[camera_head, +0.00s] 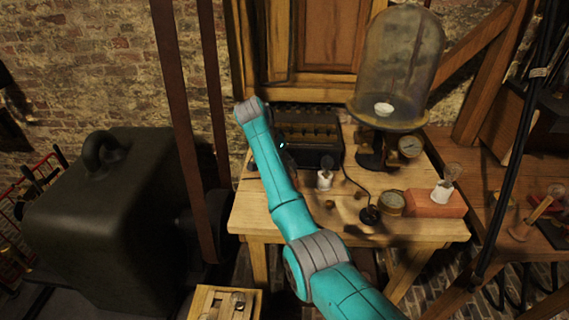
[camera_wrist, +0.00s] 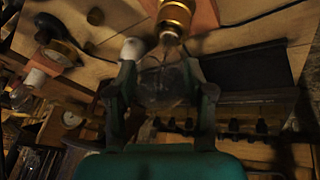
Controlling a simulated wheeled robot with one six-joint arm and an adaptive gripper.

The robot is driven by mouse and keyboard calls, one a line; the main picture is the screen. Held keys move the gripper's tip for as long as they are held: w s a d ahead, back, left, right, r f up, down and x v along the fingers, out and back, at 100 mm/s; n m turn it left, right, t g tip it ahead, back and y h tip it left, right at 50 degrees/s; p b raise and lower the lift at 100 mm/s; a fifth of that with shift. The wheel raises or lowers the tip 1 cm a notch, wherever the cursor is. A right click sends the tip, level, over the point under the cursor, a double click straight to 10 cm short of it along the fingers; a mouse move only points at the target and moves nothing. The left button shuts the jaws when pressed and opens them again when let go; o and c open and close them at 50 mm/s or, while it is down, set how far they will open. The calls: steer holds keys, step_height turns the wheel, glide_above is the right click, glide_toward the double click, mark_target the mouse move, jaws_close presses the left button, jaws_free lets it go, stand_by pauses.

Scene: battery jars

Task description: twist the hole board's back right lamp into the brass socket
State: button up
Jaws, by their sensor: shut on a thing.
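In the wrist view the two dark green fingers of my gripper (camera_wrist: 158,88) are shut on a clear glass lamp (camera_wrist: 160,90). The brass socket (camera_wrist: 174,16) is just beyond the lamp at the top of that view, by an orange-brown base. The lamp's upper end is close to the socket's lower end; I cannot tell whether they touch or are engaged. In the head view my arm hides the gripper, the held lamp and the brass socket. The wooden hole board (camera_head: 210,302) is at the bottom edge, partly cut off, with a small glass lamp (camera_head: 238,300) at its right.
On the wooden table (camera_head: 255,218) stand a white lamp holder (camera_head: 325,180), a dark box with a row of knobs (camera_head: 308,137), a glass bell jar (camera_head: 398,60) and round gauges (camera_head: 391,203). A red block (camera_head: 425,204) with another lamp is at the right. A large dark machine (camera_head: 110,215) fills the left.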

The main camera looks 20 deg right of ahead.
steer(key=m+g, duration=0.1)
steer(key=m, duration=0.2)
steer(key=m+g, duration=0.1)
steer(key=m, duration=0.2)
steer(key=shift+f+g, duration=0.1)
steer(key=shift+g, duration=0.3)
steer(key=o, duration=1.2)
steer(key=shift+w, duration=0.1)
steer(key=shift+o, duration=0.2)
steer(key=n+t, duration=0.1)
steer(key=n, duration=0.2)
steer(key=shift+t, duration=0.3)
steer(key=shift+n+t, duration=0.9)
steer(key=shift+n, duration=1.2)
steer(key=c, duration=1)
steer(key=m+g, duration=0.2)
steer(key=m, duration=0.3)
steer(key=shift+m, duration=0.3)
